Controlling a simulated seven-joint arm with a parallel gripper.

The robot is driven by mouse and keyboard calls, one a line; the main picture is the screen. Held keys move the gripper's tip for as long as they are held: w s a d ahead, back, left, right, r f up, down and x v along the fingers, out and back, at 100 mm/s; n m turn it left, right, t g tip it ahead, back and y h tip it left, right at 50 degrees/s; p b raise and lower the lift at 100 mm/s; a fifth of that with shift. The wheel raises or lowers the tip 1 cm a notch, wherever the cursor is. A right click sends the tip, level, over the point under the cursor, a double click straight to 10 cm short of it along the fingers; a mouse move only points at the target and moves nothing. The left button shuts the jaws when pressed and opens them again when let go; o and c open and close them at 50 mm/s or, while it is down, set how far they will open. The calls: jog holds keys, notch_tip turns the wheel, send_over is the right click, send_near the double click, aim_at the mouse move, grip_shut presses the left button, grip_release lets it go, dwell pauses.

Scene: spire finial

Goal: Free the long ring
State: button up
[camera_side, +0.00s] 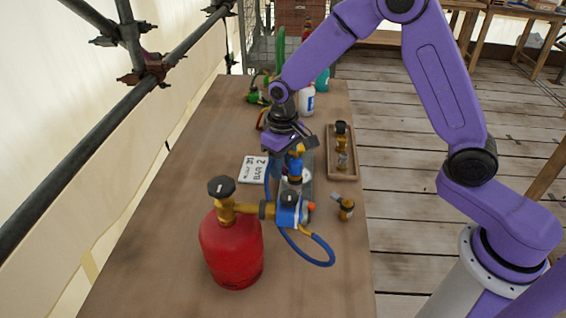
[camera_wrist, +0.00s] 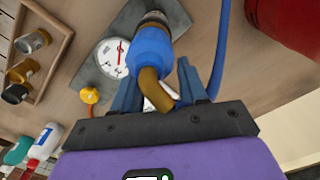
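I cannot tell for sure which part is the long ring. A blue sleeve (camera_wrist: 151,50) sits on an upright brass pipe whose bent end (camera_wrist: 153,88) points at my gripper; in the side view the sleeve (camera_side: 295,168) stands over a grey plate. My gripper (camera_wrist: 158,78) is over this pipe, with one finger on each side of the bent end. The fingers look spread, with gaps beside the pipe; whether a fingertip touches the sleeve is unclear. The side view shows my gripper (camera_side: 289,158) above the fitting, its fingertips partly hidden.
A red gas bottle (camera_side: 232,250) joins a blue regulator (camera_side: 289,212) with a looping blue hose (camera_side: 318,251). A tray (camera_side: 331,169) of brass parts lies at right. A round gauge (camera_wrist: 112,57), loose brass fitting (camera_side: 346,209), white card (camera_side: 252,170) and bottles (camera_side: 307,100) are nearby.

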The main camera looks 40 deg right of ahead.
jog(key=shift+r, duration=0.1)
notch_tip(320, 180, up, 17)
jog(key=shift+r, duration=0.15)
dwell(0.4)
jog(key=s+d+f+n, duration=0.2)
jog(key=s+d+n, duration=0.1)
jog(key=s, duration=0.7)
jog(key=s+d+f+n, duration=0.2)
jog(key=s+d+n, duration=0.1)
jog(key=s, duration=0.7)
jog(key=s+d+f+n, duration=0.2)
jog(key=s+d+n, duration=0.1)
jog(key=s, duration=0.7)
jog(key=shift+f+n, duration=0.4)
jog(key=shift+n, duration=0.3)
